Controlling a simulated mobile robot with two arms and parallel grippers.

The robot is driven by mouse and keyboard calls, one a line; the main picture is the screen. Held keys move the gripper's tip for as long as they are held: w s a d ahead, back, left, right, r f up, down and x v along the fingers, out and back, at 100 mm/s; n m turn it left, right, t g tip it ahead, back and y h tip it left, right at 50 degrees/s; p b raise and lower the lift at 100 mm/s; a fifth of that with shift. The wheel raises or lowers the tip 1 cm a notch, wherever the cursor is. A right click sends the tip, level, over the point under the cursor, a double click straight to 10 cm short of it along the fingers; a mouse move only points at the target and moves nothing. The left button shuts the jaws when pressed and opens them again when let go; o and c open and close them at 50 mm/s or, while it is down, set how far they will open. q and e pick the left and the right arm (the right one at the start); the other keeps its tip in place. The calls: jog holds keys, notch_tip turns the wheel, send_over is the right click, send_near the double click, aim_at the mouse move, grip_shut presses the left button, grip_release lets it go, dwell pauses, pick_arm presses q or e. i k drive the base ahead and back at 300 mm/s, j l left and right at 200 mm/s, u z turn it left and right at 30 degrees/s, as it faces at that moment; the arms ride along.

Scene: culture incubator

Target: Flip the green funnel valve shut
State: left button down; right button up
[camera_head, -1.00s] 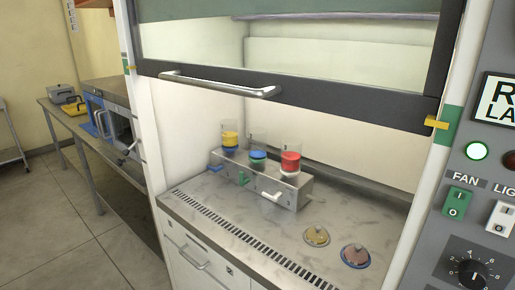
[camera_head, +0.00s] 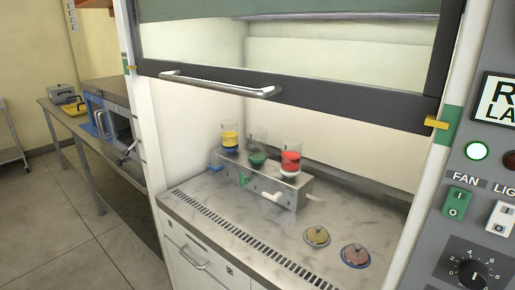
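A grey metal manifold (camera_head: 309,191) stands on the worktop inside the fume hood. It carries three clear funnels in a row, a yellow one (camera_head: 230,140), a green one (camera_head: 257,158) in the middle and a red one (camera_head: 291,161). The small green valve handle (camera_head: 244,178) is on the manifold's front face below the green funnel and appears to point roughly up and down. A blue handle (camera_head: 215,168) sticks out at the left and a white handle (camera_head: 272,196) at the right, both closer to level. Neither of my grippers is in view.
The raised sash (camera_head: 290,97) with its metal handle (camera_head: 220,84) crosses above the manifold. The front of the worktop is clear. A control panel (camera_head: 478,190) is at the far right.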

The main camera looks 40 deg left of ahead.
aim_at(242, 181)
jog(key=u, duration=1.35)
